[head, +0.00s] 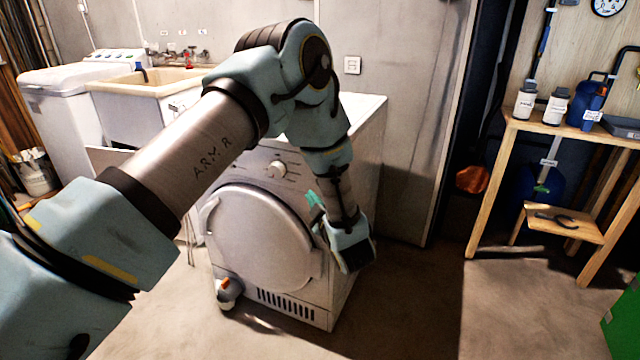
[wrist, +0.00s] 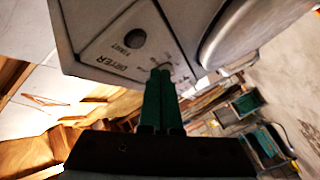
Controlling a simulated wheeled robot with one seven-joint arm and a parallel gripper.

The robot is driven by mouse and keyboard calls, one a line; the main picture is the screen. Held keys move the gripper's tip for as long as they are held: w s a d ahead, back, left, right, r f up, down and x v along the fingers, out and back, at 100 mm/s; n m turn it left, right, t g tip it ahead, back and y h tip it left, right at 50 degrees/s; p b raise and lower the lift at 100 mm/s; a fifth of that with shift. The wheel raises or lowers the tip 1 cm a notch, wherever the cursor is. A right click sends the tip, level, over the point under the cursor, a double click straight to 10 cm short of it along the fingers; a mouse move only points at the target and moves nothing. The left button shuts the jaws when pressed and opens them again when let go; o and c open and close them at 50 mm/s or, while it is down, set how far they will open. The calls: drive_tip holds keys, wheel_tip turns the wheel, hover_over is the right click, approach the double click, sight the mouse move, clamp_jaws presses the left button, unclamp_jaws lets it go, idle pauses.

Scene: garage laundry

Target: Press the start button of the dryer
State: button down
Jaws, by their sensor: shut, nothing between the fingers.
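The dryer (head: 350,130) is a white front-loader in the middle of the head view, partly covered by my arm. Its round door (head: 255,240) is closed. In the wrist view the dryer's panel shows upper left, with the DRYER lettering and a dark round start button (wrist: 134,39) labelled START. My gripper (wrist: 160,70) is shut and empty, its green fingers side by side. In the wrist view the fingertips show below and right of the button, over the panel's edge. I cannot tell whether they touch the panel. In the head view I cannot make out the start button.
A knob (head: 277,169) sits on the dryer front. A sink (head: 150,82) and a white washer (head: 60,100) stand to the left. An orange-and-white bottle-like object (head: 228,292) is on the floor by the dryer. A wooden workbench (head: 545,128) stands right; the floor between is clear.

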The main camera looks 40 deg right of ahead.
drive_tip(key=shift+s+a, duration=0.5)
drive_tip(key=shift+a, duration=0.4)
drive_tip(key=w+a+r+m+g+p, duration=0.45)
drive_tip(key=w+a+r+g, duration=0.25)
drive_tip(key=w+a+r, duration=0.55)
drive_tip(key=s+a+r+m+g+y+p, duration=0.1)
drive_tip(key=s+a, duration=0.4)
drive_tip(key=a, duration=0.6)
drive_tip(key=s+a+r+m+g+y+p, duration=0.1)
drive_tip(key=s+a+r+g+p, duration=0.1)
drive_tip(key=a, duration=0.9)
drive_tip(key=s+a+r+m+g+y+p, duration=0.1)
drive_tip(key=s+a+r+g, duration=0.3)
drive_tip(key=s+a, duration=0.5)
drive_tip(key=shift+a+g+y, duration=0.5)
drive_tip(key=shift+a+y, duration=0.1)
drive_tip(key=shift+a, duration=0.65)
drive_tip(key=shift+m, duration=0.25)
